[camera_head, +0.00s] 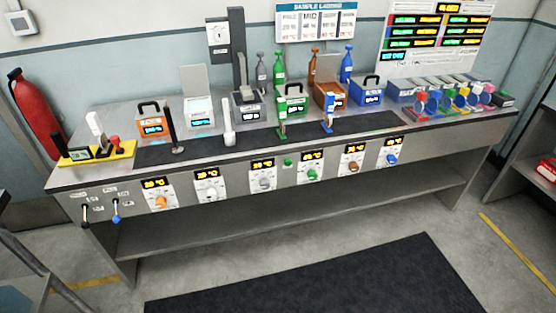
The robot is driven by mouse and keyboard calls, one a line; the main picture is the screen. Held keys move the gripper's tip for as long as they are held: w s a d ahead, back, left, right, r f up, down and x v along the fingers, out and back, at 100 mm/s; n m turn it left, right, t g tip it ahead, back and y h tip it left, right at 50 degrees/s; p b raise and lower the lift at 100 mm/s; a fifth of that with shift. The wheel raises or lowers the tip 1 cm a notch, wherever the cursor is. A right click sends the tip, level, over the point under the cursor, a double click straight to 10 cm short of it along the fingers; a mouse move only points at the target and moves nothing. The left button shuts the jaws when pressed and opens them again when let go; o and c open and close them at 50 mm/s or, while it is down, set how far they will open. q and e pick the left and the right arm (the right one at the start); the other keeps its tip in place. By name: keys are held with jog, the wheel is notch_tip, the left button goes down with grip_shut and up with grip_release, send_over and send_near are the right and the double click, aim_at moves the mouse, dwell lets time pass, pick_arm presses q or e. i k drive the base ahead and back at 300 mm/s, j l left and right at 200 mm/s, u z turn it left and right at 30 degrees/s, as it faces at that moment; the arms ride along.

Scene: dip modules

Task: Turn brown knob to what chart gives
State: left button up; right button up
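The brown knob (351,166) is on a white panel on the front face of the bench, between the green knob (312,174) and the blue knob (392,159). A small orange display (354,148) sits above it; its digits are too small to read surely. A chart (436,38) with coloured rows and a yellow-lit title stands at the back right of the bench; its text is too small to read. A brown module box (331,97) stands on the bench, partly behind other things. Neither of my grippers is in view.
Orange (160,203), white (212,194) and grey (265,184) knobs are to the left on the bench (300,211). A sample ladder poster (316,22) hangs behind. Coloured cups (462,103) stand at the right. The dark floor mat (320,285) in front is clear.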

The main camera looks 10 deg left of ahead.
aim_at(353, 167)
jog(key=i+l, duration=0.2)
jog(key=l, duration=0.25)
jog(key=i+l, duration=0.25)
jog(key=l, duration=0.15)
jog(key=i+l+u, duration=0.1)
jog(key=l, duration=0.35)
jog(key=i+l, duration=0.3)
jog(key=l, duration=0.15)
jog(key=i+l+u, duration=0.1)
jog(key=l, duration=0.35)
jog(key=i+l, duration=0.25)
jog(key=l, duration=0.2)
jog(key=i+l, duration=0.2)
jog(key=l, duration=0.25)
jog(key=i+l+u, duration=0.1)
jog(key=l, duration=0.4)
jog(key=i, duration=0.1)
